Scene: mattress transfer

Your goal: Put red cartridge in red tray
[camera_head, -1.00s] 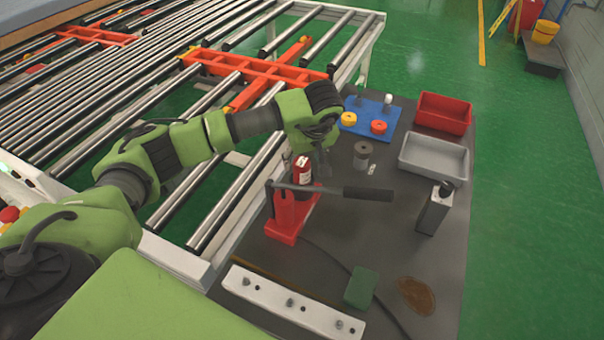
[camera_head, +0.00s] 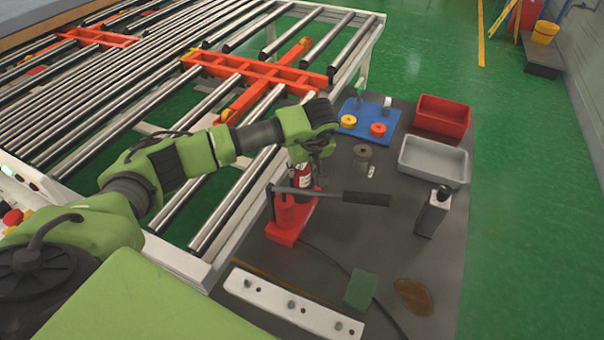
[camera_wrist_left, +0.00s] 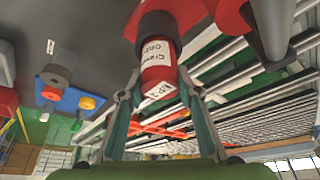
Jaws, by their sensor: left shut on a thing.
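The cartridge's dark end points away from the gripper. The red tray (camera_head: 442,116) is at the back right of the dark table and looks empty. My right gripper is not in view.
A grey tray (camera_head: 433,161) stands in front of the red tray. A blue board (camera_head: 368,122) with yellow and red rings lies left of the trays. A grey spool (camera_head: 361,158) and a black-topped can (camera_head: 433,212) stand nearby. The roller conveyor (camera_head: 150,100) borders the table.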

